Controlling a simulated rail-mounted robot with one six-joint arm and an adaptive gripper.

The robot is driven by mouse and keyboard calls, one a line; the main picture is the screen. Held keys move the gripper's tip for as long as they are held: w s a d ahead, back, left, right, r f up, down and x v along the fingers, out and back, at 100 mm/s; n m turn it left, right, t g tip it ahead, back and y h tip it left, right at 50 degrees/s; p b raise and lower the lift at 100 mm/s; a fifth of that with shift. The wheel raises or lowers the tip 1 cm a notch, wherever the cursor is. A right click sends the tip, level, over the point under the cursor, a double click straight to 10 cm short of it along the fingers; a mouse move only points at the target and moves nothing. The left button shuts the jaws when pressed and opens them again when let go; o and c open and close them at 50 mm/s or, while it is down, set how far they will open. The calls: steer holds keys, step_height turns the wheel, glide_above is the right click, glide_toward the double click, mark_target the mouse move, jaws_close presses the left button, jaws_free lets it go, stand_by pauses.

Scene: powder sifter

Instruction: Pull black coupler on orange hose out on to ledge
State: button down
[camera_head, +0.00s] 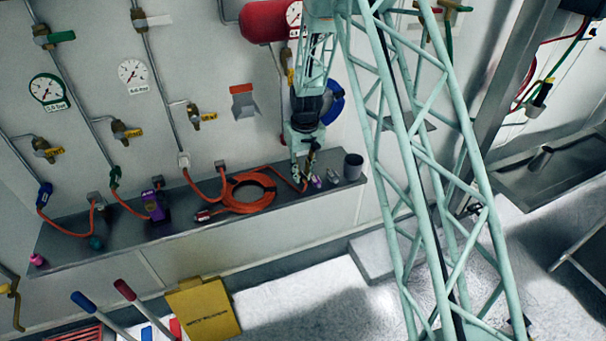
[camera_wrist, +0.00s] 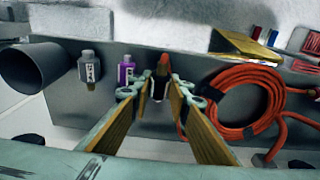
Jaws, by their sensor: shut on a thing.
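My gripper (camera_head: 304,172) reaches down over the right part of the grey ledge (camera_head: 170,250). In the wrist view its fingers (camera_wrist: 160,92) are closed in on the black coupler (camera_wrist: 160,84), which has an orange-red end pointing away from the wall side. The orange hose (camera_head: 250,207) lies in a coil on the ledge, left of my gripper in the head view. The coil also shows right of the fingers in the wrist view (camera_wrist: 215,82). The right finger hides part of the hose near the coupler. Contact between coupler and ledge cannot be told.
A dark grey cup (camera_head: 353,167) stands at the ledge's right end. A purple device (camera_head: 155,206) and other hose ends lie farther left. Valves and gauges (camera_head: 132,73) line the wall.

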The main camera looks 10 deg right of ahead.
mark_target(301, 173)
steer(key=shift+w+a+f, duration=0.1)
steer(key=shift+w+f, duration=0.8)
steer(key=shift+f, duration=0.3)
steer(key=shift+f+b, duration=0.7)
steer(key=shift+f, duration=0.25)
steer(key=c, duration=2.4)
jaws_free()
steer(key=shift+o, duration=0.2)
steer(key=shift+s+r, duration=0.15)
steer(key=shift+r, duration=1.7)
steer(key=shift+s+r, duration=0.2)
steer(key=shift+r, duration=1.6)
steer(key=shift+s+r, duration=0.15)
steer(key=shift+r, duration=1.7)
steer(key=shift+s+r, duration=0.1)
steer(key=shift+r, duration=0.3)
